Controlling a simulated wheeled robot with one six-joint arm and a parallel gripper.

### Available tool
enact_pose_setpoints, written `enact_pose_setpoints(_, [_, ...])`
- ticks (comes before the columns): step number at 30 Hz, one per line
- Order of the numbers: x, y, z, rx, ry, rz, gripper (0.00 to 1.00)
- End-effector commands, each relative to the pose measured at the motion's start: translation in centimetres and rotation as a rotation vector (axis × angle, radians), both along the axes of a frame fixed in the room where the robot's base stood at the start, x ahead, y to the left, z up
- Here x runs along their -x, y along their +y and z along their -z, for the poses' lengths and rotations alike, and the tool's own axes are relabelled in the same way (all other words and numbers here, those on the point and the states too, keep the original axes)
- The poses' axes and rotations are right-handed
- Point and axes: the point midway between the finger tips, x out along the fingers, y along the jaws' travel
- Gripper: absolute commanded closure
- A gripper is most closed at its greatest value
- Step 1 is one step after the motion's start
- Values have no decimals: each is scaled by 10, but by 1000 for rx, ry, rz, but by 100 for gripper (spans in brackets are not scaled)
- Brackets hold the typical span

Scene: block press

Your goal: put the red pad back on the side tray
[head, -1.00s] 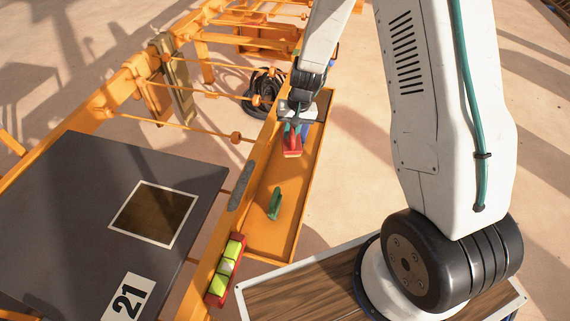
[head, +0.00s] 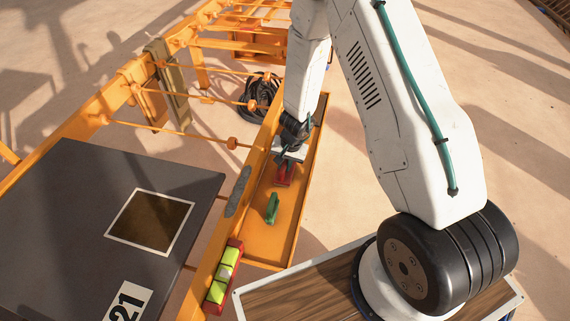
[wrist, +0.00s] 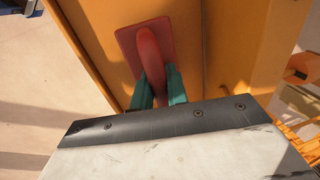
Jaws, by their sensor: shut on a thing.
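The red pad (head: 283,179) has a flat plate and a raised handle. My gripper (head: 287,160) is shut on its handle. In the wrist view the green fingers of my gripper (wrist: 160,85) stand on both sides of the handle, and the plate of the red pad (wrist: 130,42) shows beyond them. The orange side tray (head: 259,240) lies below the pad. I cannot tell whether the plate touches the tray floor or hangs just above it.
A green-handled piece (head: 272,208) lies on the tray just in front of the red pad. A dark press table (head: 90,215) is at left. A coiled black hose (head: 262,90) lies behind.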

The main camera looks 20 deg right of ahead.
Motion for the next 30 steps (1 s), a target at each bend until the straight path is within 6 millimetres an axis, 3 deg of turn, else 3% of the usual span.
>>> enact_pose_setpoints(11, [0,0,4,0,0,0,100])
enact_pose_setpoints(12, [0,0,5,0,0,-1,82])
enact_pose_setpoints(14, [0,0,4,0,0,-1,65])
enact_pose_setpoints(15, [0,0,4,0,0,-1,63])
enact_pose_setpoints(24, [1,0,2,0,1,-1,63])
enact_pose_setpoints(30, [2,-3,-22,-2,-3,-3,63])
